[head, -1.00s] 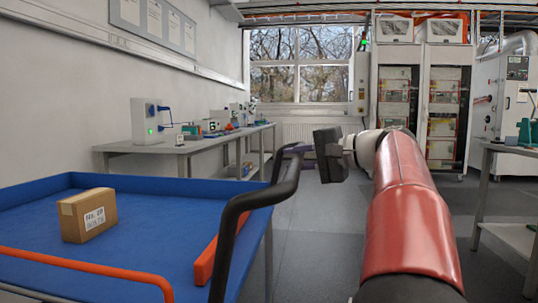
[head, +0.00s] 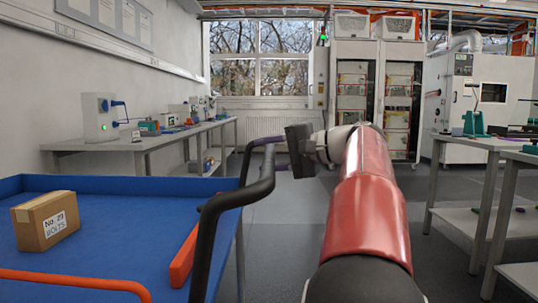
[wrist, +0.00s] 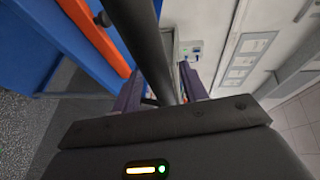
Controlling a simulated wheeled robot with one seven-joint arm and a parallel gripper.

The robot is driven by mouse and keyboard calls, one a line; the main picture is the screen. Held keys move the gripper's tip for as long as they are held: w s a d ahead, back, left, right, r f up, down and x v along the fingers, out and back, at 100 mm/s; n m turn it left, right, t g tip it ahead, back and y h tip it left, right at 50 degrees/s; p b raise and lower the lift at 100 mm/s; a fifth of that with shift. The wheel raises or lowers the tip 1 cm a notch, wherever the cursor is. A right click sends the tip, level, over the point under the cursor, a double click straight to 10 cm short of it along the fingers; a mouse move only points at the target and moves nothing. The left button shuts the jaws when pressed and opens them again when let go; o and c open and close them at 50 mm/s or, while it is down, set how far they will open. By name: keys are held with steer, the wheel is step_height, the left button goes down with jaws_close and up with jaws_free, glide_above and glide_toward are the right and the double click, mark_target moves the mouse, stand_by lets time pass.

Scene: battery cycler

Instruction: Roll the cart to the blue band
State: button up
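The cart has a blue tray top (head: 120,255) with raised edges, orange bars and a black curved handle (head: 222,202). It stands in front of me at the left of the head view. My gripper (head: 278,147) is at the far end of the handle. In the wrist view, the black handle (wrist: 150,50) runs between the purple fingers of my gripper (wrist: 163,92), which sit close on both sides of it. A cardboard box (head: 47,220) with a white label lies on the tray. No blue band shows on the visible floor.
A grey bench (head: 155,142) with instruments runs along the left wall. Tall cabinets (head: 375,95) stand at the back. Grey tables (head: 490,145) stand on the right, with open grey floor (head: 300,215) between them and the cart.

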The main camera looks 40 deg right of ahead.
steer(key=v, duration=0.8)
steer(key=shift+p, duration=0.35)
